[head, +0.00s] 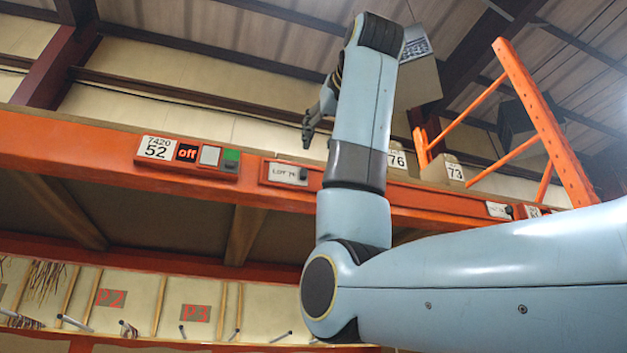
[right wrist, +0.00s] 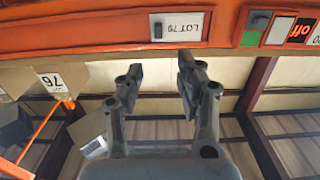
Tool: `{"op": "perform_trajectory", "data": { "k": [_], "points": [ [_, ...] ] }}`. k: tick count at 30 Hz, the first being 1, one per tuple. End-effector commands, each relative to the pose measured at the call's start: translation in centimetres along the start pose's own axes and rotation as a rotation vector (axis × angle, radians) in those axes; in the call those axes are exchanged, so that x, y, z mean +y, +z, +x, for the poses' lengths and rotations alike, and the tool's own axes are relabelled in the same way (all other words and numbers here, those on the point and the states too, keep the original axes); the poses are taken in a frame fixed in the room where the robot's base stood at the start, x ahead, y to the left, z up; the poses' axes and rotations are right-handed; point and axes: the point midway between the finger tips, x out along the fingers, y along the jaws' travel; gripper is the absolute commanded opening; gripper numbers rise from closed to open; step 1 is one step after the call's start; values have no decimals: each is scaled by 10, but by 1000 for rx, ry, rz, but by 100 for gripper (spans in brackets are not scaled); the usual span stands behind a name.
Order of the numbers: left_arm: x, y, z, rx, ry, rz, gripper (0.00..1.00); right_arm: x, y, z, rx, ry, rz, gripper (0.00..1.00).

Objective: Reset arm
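My right arm rises from the right in the head view and bends upward at the elbow. My left gripper is not in view.
The beam carries a "52" plate (head: 157,147), an "off" panel (head: 188,152) and a lot label (head: 288,174). Boxes marked 76 (head: 398,161) and 73 (head: 455,172) stand behind it. An orange upright frame (head: 546,120) rises at right. Pegs and P2, P3 signs (head: 111,298) are below.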

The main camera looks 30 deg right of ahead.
Motion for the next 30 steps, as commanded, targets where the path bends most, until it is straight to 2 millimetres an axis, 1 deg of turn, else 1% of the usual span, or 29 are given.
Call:
{"op": "perform_trajectory", "data": {
  "k": [3, 6, 23, 26, 29, 30],
  "points": [
    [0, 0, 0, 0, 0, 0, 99, 0, 0, -10, 1, -2, -1, 37],
    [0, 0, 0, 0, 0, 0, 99, 0, 0, -13, -1, -2, -1, 37],
    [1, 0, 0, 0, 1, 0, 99, 0, 2, -12, -3, -1, -1, 37],
    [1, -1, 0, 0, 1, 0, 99, -2, 18, -2, -26, -2, -7, 37],
    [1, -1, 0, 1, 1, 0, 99, -6, 61, 24, -85, -4, -24, 37],
    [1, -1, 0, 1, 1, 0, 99, -8, 87, 36, -119, -6, -33, 37]
  ]
}}
